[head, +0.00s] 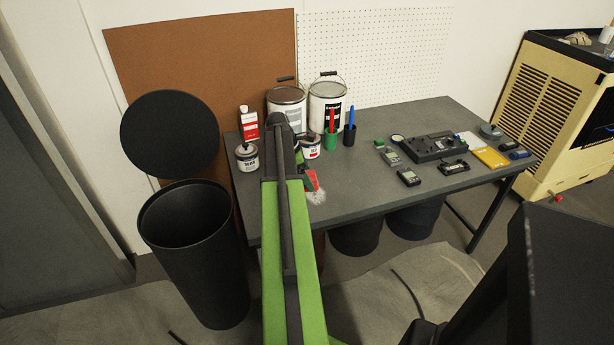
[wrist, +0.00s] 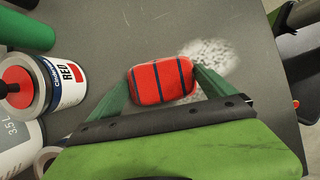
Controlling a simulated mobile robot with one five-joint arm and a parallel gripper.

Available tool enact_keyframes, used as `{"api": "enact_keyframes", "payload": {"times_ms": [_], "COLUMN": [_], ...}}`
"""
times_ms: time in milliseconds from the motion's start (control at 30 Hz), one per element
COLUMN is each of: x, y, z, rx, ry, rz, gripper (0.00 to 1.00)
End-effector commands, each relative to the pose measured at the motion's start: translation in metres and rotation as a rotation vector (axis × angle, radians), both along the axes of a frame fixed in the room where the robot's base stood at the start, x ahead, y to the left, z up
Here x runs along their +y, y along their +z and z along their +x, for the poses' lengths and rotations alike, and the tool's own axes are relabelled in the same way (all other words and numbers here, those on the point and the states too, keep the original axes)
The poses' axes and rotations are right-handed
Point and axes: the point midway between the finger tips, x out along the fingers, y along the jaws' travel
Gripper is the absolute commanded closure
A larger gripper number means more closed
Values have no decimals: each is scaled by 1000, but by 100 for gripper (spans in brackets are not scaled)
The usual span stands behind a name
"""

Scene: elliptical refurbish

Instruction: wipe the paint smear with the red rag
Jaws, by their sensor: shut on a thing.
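The red rag (wrist: 161,82), a rounded red pad with dark stripes, is held between the two green fingers of my gripper (wrist: 163,85). In the head view, part of the red rag (head: 310,181) shows beside the end of my arm, low over the grey table; my gripper (head: 307,172) is partly hidden there. The paint smear (wrist: 211,60) is a pale speckled patch on the table, just beyond and right of the rag in the wrist view. The smear (head: 316,197) also shows near the table's front edge. I cannot tell whether the rag touches the table.
A small paint can with a red label (wrist: 68,82) stands left of my gripper. Large paint buckets (head: 328,103) stand at the back. A green cup (head: 330,142) holds a red marker. Electronic devices (head: 432,147) cover the table's right half. A black bin (head: 190,260) stands left.

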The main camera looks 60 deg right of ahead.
Motion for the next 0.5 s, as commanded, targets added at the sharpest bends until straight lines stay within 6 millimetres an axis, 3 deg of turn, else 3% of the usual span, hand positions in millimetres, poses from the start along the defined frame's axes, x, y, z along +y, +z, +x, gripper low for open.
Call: {"api": "enact_keyframes", "payload": {"times_ms": [500], "x": [30], "y": [1], "z": [-30], "rx": [1], "ry": [-4], "rz": [7], "gripper": [39]}}
